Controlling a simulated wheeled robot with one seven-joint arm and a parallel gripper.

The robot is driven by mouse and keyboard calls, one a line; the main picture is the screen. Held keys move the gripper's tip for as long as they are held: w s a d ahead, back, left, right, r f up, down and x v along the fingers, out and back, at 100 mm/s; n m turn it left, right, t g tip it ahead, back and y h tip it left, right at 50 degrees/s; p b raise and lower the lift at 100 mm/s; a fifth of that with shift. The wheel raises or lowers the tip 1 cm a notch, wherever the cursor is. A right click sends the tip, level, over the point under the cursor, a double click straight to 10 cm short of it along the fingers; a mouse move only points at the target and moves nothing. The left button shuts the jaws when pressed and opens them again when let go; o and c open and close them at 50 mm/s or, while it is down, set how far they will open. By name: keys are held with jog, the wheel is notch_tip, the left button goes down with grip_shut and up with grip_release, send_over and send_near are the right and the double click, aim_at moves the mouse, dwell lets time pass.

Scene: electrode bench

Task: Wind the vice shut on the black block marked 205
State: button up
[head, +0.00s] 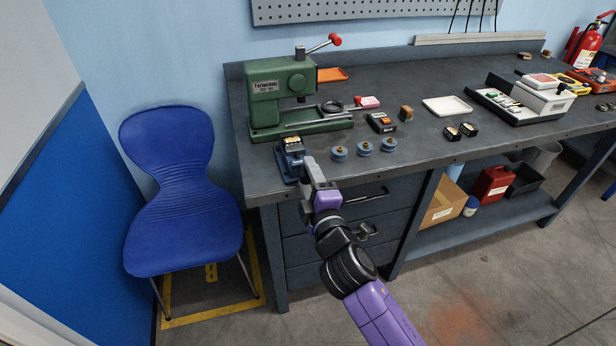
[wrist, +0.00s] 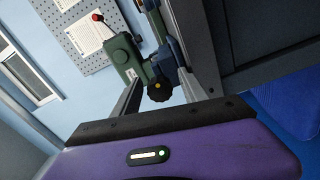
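The blue vice (head: 289,162) stands at the front left edge of the bench. A black block with a pale top (head: 291,141) sits at the top of the vice; its marking is too small to read. Whether the jaws touch it I cannot tell. My gripper (head: 307,166) is at the vice's front, right side in the head view. Whether the fingers touch the knob I cannot tell. The blue vice body (wrist: 166,58) is behind it.
A green press (head: 283,90) stands behind the vice. Several blue round pieces (head: 364,148) lie just right of it. Two more black blocks (head: 460,131) lie further right. A blue chair (head: 182,190) stands left of the bench. Drawers (head: 335,240) are below the bench edge.

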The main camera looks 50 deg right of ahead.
jog(key=b+v, duration=0.1)
jog(key=v, duration=0.5)
jog(key=shift+s+a+f+b, duration=0.1)
jog(key=shift+s+a+b, duration=0.2)
jog(key=shift+b, duration=0.1)
jog(key=shift+s+a, duration=0.25)
jog(key=shift+s, duration=0.15)
jog(key=s+a+m+t+y, duration=0.35)
jog(key=s+a+y, duration=0.2)
jog(key=a, duration=0.55)
jog(key=s+a+f+m+g+y+p, duration=0.1)
jog(key=s+a+m+g+y, duration=0.1)
jog(key=s, duration=0.7)
jog(key=s+a+f+m+g+y+p, duration=0.1)
jog(key=s+a, duration=0.4)
jog(key=s, duration=0.5)
jog(key=shift+s+m+g+y, duration=0.15)
jog(key=shift+m+g+y, duration=0.2)
jog(key=shift+m+y, duration=0.65)
